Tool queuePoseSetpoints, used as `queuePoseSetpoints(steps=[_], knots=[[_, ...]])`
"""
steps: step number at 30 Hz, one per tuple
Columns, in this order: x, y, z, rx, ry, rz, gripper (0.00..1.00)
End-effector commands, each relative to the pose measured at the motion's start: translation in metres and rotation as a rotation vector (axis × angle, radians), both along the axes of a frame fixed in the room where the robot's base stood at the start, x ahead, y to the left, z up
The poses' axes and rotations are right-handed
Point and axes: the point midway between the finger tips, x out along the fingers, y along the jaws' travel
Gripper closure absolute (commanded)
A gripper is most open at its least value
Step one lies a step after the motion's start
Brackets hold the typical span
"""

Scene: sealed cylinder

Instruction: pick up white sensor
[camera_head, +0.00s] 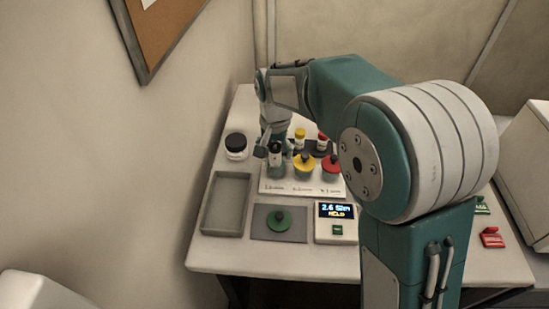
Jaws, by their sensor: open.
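A small white box with a lit display (336,224) stands at the front middle of the table; the display reads about 2.6, with HELD below it. It is the likeliest white sensor, but I cannot be sure. A white jar with a black lid (236,147) stands at the back left. My gripper (272,154) is open and points down above the left end of a white labelled rack (290,187). A dark item stands at or under the fingers; I cannot tell whether they touch it. My arm hides part of the table's right side.
The rack holds a yellow-topped (304,167) and a red-topped piece (332,168). Yellow-capped (300,136) and red-capped (322,142) bottles stand behind. An empty grey tray (207,215) is left; a green knob (279,221) sits on a grey plate. A red item (491,238) lies right.

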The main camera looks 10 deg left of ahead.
Motion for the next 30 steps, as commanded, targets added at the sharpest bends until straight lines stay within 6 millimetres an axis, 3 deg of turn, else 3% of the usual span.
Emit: queuePoseSetpoints(steps=[3,10,15,16,30], knots=[[-0.0005,0.0002,-0.0098,0.000,0.000,0.001,0.15],[-0.0004,0.0002,-0.0106,0.000,-0.001,0.001,0.15],[-0.0003,0.0002,-0.0104,0.000,-0.001,0.001,0.91],[-0.0003,0.0002,-0.0104,0.001,-0.001,0.001,1.00],[0.0000,0.0007,-0.0046,0.000,-0.001,0.001,1.00]])
